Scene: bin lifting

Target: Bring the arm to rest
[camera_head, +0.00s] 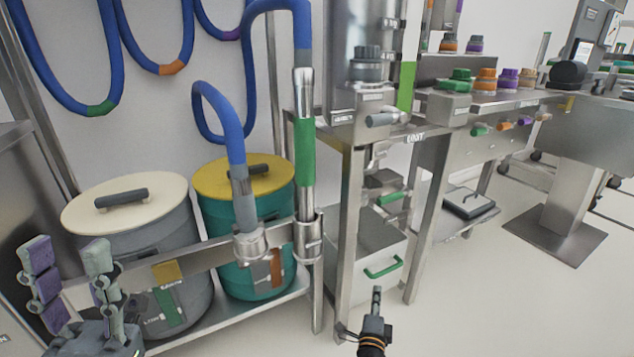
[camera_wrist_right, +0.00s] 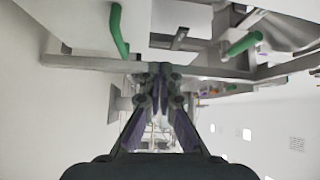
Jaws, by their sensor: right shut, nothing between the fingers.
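My left gripper (camera_head: 68,258) is at the lower left of the head view, its two fingers spread apart and pointing up, with nothing between them. It is in front of the grey bin with the cream lid (camera_head: 133,208). My right gripper (camera_head: 377,296) is at the bottom centre of the head view, seen edge-on, over clear floor in front of the steel bench. In the right wrist view its fingers (camera_wrist_right: 160,78) come together at the tips, shut and empty. No part of the right gripper visibly touches the bench.
A teal bin with a yellow lid (camera_head: 245,178) stands beside the grey one on a low steel rack (camera_head: 200,322). Blue hoses (camera_head: 232,130) hang above. A steel box with a green handle (camera_head: 384,266) sits under the bench (camera_head: 352,144). The floor (camera_head: 500,310) at right is free.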

